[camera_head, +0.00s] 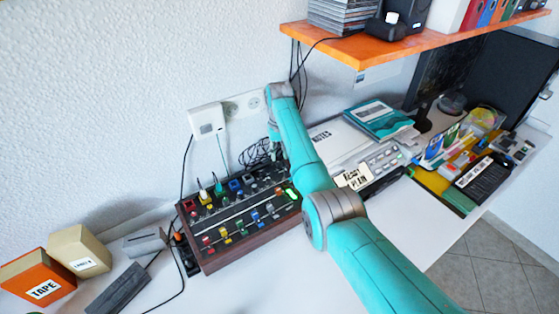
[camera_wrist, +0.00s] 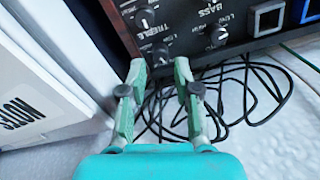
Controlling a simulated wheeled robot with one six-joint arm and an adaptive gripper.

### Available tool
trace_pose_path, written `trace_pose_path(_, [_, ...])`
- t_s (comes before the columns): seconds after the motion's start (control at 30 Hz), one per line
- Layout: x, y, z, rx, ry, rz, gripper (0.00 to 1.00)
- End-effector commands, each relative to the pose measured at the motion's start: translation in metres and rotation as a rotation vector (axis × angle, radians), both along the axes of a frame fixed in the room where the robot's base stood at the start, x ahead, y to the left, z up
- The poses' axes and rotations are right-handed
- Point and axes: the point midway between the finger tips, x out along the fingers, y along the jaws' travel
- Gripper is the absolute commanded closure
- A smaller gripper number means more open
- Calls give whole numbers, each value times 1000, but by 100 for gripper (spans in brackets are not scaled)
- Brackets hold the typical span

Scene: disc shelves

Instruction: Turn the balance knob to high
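The mixer (camera_head: 222,262) is a dark panel in a wooden case on the white desk, with rows of coloured knobs and a lit green part at its right end. In the wrist view its panel (camera_wrist: 184,20) shows several black knobs with white pointers. The labels TREBLE and BASS are readable; no balance label can be read. My gripper (camera_wrist: 160,68) is open and empty. Its fingertips are at the panel's edge, with a black knob (camera_wrist: 160,56) just beyond the gap between them. Contact cannot be told.
Loose black cables (camera_wrist: 235,92) lie beside the panel, under the fingers. A white box marked NOTES (camera_wrist: 35,105) stands close on the left. An orange shelf (camera_head: 385,52) hangs above. A wall socket (camera_head: 243,105) with a white plug adapter is behind the mixer.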

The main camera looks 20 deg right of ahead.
Motion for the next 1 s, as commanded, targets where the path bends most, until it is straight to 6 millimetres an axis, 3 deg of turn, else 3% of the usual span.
trace_pose_path(0.27, [0, 0, -32, 0, 1, 0, 68])
trace_pose_path(0.63, [0, 0, -37, 0, -1, 0, 68])
trace_pose_path(0.77, [0, 0, -37, 0, -1, 0, 98])
trace_pose_path(1.0, [0, 0, -37, 0, -1, -25, 100])
